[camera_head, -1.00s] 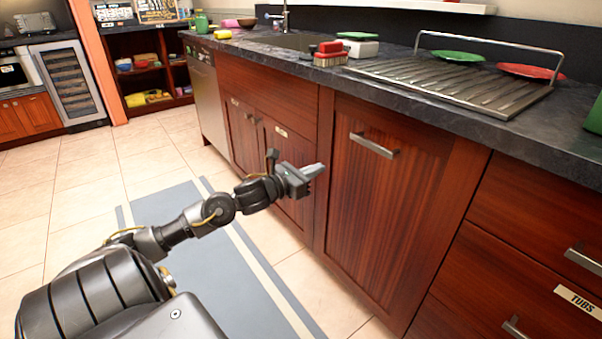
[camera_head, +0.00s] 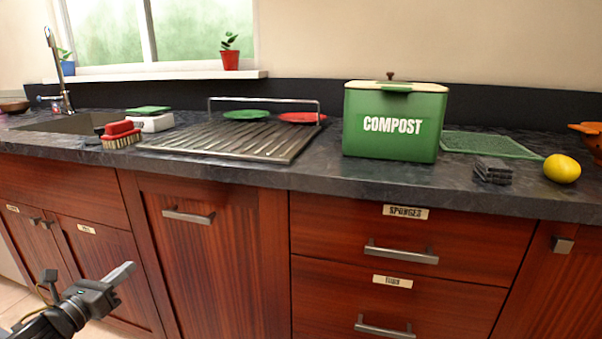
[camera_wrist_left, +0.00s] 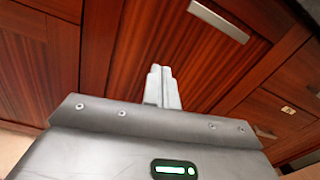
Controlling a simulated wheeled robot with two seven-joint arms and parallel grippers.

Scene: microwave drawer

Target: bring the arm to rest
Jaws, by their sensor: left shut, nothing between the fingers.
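My left gripper (camera_head: 122,275) is at the lower left of the head view, in front of the wooden cabinet doors and below the counter. Its fingers are shut together with nothing between them. In the left wrist view the closed fingers (camera_wrist_left: 162,86) point toward a wooden cabinet door (camera_wrist_left: 150,40) with a bar handle (camera_wrist_left: 218,20). The fingers appear apart from the door and handle. My right gripper is not in either view.
The dark counter (camera_head: 330,176) holds a drying rack (camera_head: 235,140), a red brush (camera_head: 121,134), a green compost bin (camera_head: 395,122), dark sponges (camera_head: 492,171) and a lemon (camera_head: 562,168). Drawers with handles (camera_head: 400,252) are below. A sink (camera_head: 75,123) is at the left.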

